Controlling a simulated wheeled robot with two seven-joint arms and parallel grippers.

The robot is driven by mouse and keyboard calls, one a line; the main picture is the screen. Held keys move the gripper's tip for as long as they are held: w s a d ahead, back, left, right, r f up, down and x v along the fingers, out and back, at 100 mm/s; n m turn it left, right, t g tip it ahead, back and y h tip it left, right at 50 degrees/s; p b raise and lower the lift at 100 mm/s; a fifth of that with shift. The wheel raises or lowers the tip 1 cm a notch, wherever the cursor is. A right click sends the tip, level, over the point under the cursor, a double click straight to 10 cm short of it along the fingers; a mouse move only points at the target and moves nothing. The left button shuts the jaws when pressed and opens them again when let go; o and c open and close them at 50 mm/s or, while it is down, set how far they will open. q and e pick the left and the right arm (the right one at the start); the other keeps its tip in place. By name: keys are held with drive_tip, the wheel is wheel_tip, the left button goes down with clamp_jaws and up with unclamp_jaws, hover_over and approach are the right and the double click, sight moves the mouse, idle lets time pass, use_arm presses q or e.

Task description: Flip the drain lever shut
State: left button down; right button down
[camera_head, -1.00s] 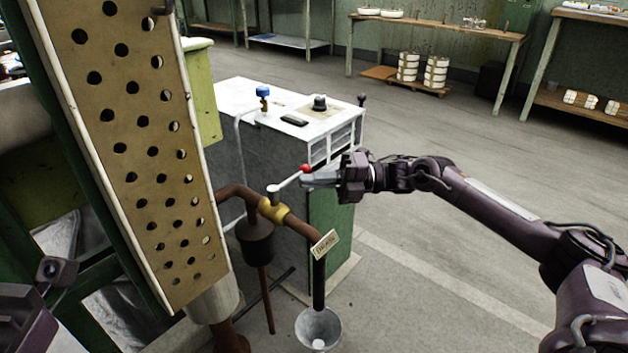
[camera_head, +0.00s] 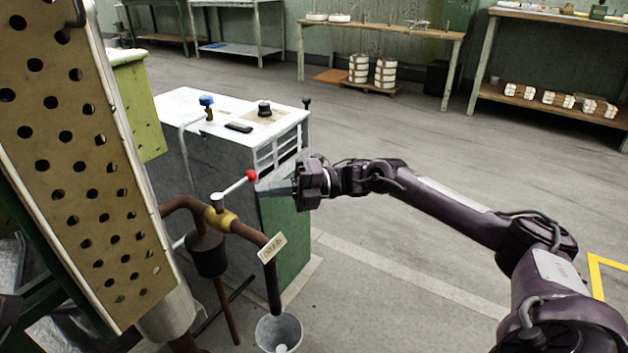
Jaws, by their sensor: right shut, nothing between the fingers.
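The drain lever (camera_head: 235,186) is a pale handle with a red ball knob (camera_head: 252,175) at its end. It slants up to the right from a brass valve (camera_head: 220,218) on a rusty brown pipe. A small tag (camera_head: 272,247) hangs on the pipe beyond the valve. My right gripper (camera_head: 262,189) is shut and empty. Its fingertips are just right of and slightly below the red knob; I cannot tell whether they touch it. My left gripper is not in view; only a dark bit of my own body shows at the lower left edge.
A perforated tan panel (camera_head: 60,130) stands close on the left. A white-topped cabinet (camera_head: 185,105) with a blue-handled tap (camera_head: 207,103) stands behind the lever. A bucket (camera_head: 292,330) sits under the pipe's outlet. The floor to the right is open.

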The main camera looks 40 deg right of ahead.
drive_tip(key=d, duration=1)
drive_tip(key=shift+w+f+p, duration=0.25)
drive_tip(key=shift+f+p, duration=0.1)
drive_tip(key=shift+f, duration=0.05)
drive_tip(key=shift+d, duration=0.15)
